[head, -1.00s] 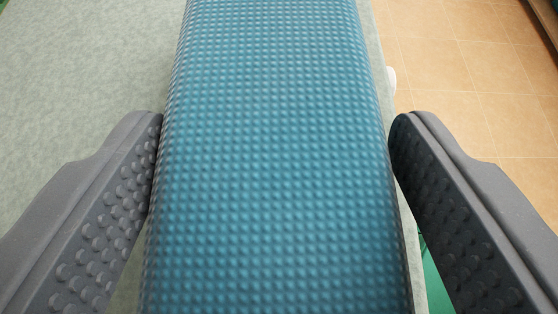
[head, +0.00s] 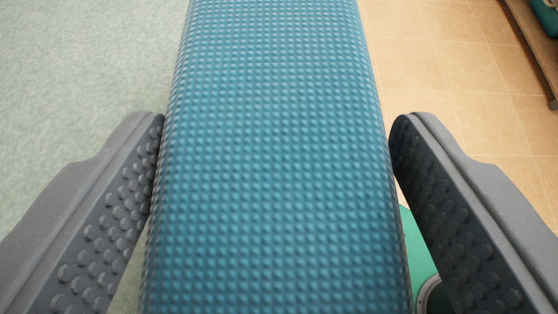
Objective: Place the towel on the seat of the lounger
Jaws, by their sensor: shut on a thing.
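A folded blue towel (head: 272,190) with a dimpled surface fills the middle of the head view, running from the top edge to the bottom edge. My gripper (head: 275,122) is shut on it, with one dark grey studded finger along each long side. The towel hides whatever lies directly beneath it. I cannot make out the lounger or its seat in this view.
A pale grey-green flat surface (head: 80,70) lies below and to the left. Orange-tan tiled floor (head: 440,60) shows to the right. A brown piece of furniture (head: 533,38) with a dark green item stands at the top right corner.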

